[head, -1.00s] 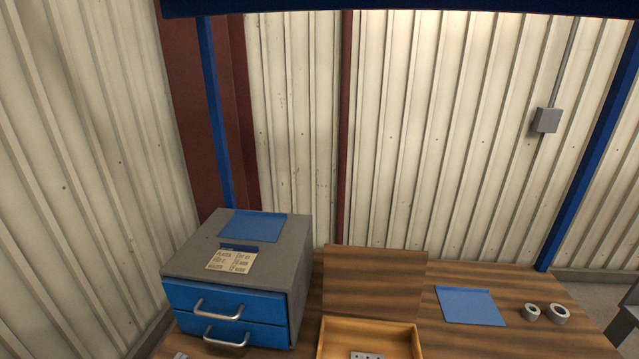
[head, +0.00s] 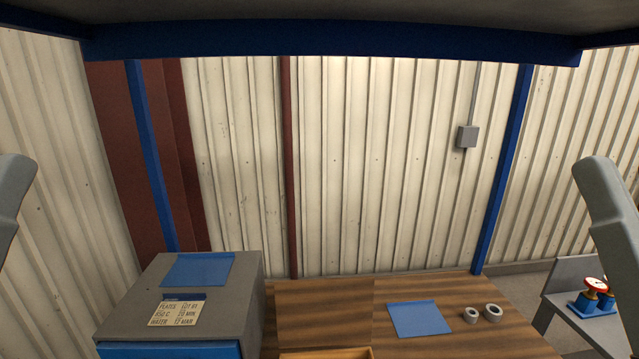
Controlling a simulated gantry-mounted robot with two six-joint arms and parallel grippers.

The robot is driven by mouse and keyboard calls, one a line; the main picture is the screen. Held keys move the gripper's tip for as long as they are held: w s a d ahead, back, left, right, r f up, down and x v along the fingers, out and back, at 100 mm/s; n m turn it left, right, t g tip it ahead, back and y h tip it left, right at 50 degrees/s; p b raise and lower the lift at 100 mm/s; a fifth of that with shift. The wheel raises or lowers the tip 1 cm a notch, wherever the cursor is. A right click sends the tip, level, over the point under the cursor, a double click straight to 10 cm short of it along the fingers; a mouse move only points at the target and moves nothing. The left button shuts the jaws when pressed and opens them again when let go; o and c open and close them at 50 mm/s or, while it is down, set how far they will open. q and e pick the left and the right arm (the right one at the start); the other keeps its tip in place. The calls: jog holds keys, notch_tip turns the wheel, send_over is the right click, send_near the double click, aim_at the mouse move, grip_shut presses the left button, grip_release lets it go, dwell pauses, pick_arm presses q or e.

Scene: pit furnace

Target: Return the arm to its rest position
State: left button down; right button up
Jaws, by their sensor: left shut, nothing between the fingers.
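Grey parts of my two arms show at the picture's edges in the head view: the left arm (head: 10,205) at the far left and the right arm (head: 612,220) at the far right. Neither gripper's fingers show, so I see no fingertips and nothing held. Both visible arm parts stand clear of the things on the workbench (head: 330,310).
A grey cabinet (head: 240,285) with a blue drawer front stands at left, bearing a blue sheet (head: 197,269) and a printed card (head: 177,313). A blue mat (head: 420,318) and two grey rings (head: 471,315) (head: 492,313) lie right. A wooden box (head: 325,353) shows at the bottom.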

notch_tip(320, 180, up, 35)
jog(key=p, duration=3.1)
